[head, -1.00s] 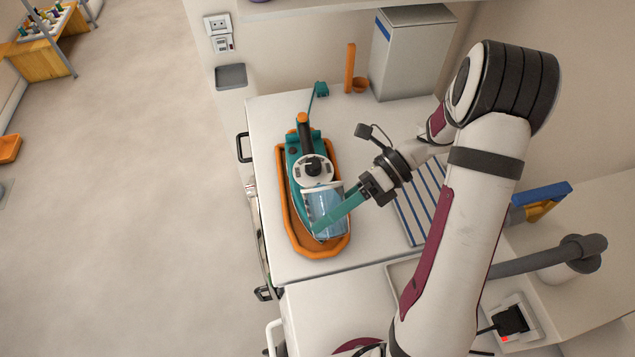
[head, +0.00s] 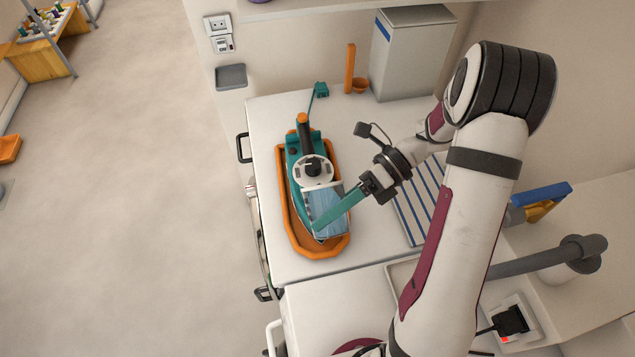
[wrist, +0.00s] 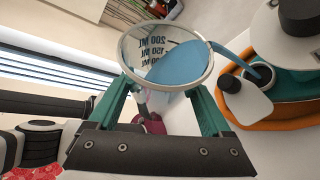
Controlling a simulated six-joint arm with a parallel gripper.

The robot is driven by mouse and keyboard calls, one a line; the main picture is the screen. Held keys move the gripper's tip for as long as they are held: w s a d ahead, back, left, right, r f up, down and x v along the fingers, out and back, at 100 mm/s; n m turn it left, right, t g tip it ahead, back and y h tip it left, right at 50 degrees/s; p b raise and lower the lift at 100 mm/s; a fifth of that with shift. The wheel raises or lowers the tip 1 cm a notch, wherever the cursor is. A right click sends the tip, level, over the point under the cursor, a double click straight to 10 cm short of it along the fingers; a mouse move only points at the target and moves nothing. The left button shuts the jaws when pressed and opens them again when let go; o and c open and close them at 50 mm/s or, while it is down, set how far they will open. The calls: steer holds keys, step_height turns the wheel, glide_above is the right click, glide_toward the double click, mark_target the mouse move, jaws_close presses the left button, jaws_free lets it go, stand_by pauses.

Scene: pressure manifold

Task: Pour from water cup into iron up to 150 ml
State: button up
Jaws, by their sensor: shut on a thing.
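My gripper (head: 338,212) is shut on the clear water cup (head: 311,201), one teal finger on each side. The cup is tipped above the iron. In the wrist view, blue water (wrist: 180,64) lies against the cup's wall beside printed marks, with 200 and 150 ml readable. A blue stream (wrist: 237,59) runs over the rim to the round filling opening (wrist: 259,73) of the iron, beside a white flap. The teal iron (head: 293,160), with a black handle and white top disc, sits in an orange tray (head: 330,250). The cup hides its front part. The iron's water level cannot be read.
A blue-striped mat (head: 432,192) lies right of the iron under my wrist. An orange upright holder (head: 350,70) and a grey-white box (head: 408,55) stand at the back.

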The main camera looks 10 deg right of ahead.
steer(key=shift+w+r+m+g+b, duration=0.1)
steer(key=shift+r+m+g+b, duration=0.2)
steer(key=shift+r+m+g, duration=0.3)
stand_by(2.3)
